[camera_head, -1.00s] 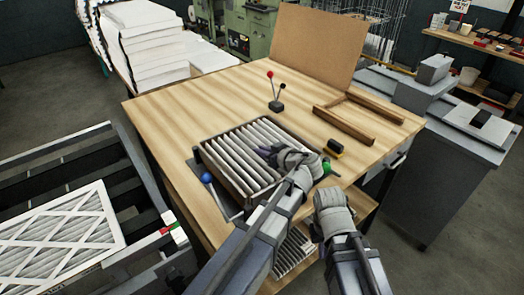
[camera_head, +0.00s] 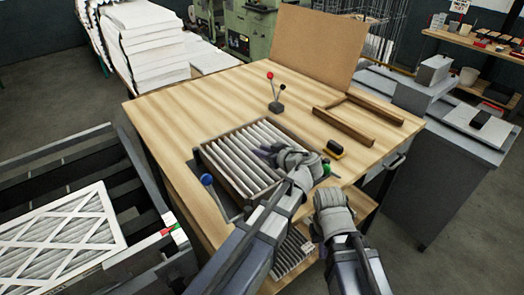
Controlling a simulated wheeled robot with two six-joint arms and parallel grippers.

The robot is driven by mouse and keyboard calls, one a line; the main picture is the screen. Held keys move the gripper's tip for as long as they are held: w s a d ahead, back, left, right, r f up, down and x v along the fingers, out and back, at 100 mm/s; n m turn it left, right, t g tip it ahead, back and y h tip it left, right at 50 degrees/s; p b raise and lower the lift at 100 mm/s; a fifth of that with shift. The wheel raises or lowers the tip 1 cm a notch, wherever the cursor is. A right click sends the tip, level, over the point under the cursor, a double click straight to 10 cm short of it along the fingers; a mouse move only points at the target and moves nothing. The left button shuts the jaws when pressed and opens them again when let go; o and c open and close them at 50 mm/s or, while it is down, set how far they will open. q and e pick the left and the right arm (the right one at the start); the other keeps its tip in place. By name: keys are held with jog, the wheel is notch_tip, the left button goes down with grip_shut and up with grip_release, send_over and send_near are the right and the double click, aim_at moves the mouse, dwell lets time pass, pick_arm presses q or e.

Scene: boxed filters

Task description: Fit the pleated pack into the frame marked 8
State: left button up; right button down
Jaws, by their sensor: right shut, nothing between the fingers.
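A white pleated pack (camera_head: 232,162) lies in a shallow brown frame (camera_head: 208,165) on the wooden table, near its front edge. I cannot read an 8 on any frame. My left gripper (camera_head: 262,152) is over the right part of the pleats and hides some of them and the frame's right corner. Its dark fingers are too small to tell whether they are open or touching the pack. My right gripper (camera_head: 327,191) is shut and empty, in front of the table's edge, to the right of my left arm.
A blue-knobbed lever (camera_head: 207,180) stands left of the frame, and a green knob (camera_head: 326,167) right of it. Beyond are a red-knobbed lever (camera_head: 276,105), a black-and-yellow block (camera_head: 334,149) and a wooden corner piece (camera_head: 345,124). A finished filter (camera_head: 62,240) lies at left. The table's left side is clear.

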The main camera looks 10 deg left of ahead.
pick_arm(q)
jog(key=shift+r+p, duration=1.7)
jog(key=shift+r, duration=0.25)
jog(key=shift+o, duration=0.4)
jog(key=shift+f, duration=0.1)
jog(key=o, duration=0.5)
jog(key=shift+s, duration=0.1)
